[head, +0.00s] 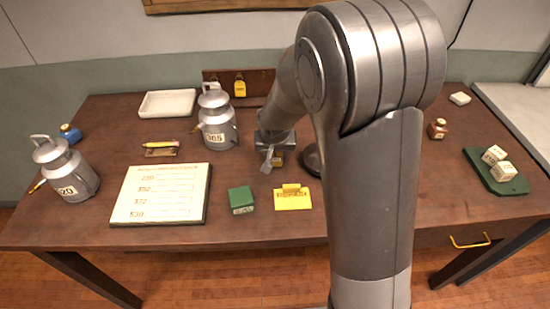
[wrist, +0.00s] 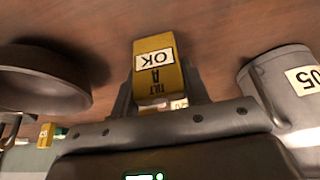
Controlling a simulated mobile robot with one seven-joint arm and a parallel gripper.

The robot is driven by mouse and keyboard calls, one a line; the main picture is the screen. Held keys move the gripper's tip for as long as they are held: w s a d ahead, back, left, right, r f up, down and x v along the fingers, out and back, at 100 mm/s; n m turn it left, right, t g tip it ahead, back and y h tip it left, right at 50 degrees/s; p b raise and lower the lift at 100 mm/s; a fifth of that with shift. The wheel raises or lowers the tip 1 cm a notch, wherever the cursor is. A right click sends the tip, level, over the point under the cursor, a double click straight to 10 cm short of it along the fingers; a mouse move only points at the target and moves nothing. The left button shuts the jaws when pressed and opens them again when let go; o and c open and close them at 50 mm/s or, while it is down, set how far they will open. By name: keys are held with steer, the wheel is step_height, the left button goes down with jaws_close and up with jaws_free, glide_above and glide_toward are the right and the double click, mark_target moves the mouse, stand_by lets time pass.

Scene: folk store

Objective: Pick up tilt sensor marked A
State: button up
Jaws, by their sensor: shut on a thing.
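The tilt sensor marked A is a small yellow block with a white "OK" label (wrist: 155,60), its lettering upside down in the wrist view. My gripper (wrist: 157,88) is shut on it, one dark finger on each side. In the head view my gripper (head: 268,154) is over the middle of the table, and only a bit of the yellow sensor (head: 278,160) shows beside the fingers. I cannot tell whether the sensor touches the table.
A grey can (head: 217,130) stands close left of my gripper; a dark round object (head: 312,158) is close right. Another can (head: 70,168), a numbered board (head: 192,212) and white tray (head: 167,103) are farther left.

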steer(key=shift+c, duration=1)
steer(key=shift+r, duration=0.1)
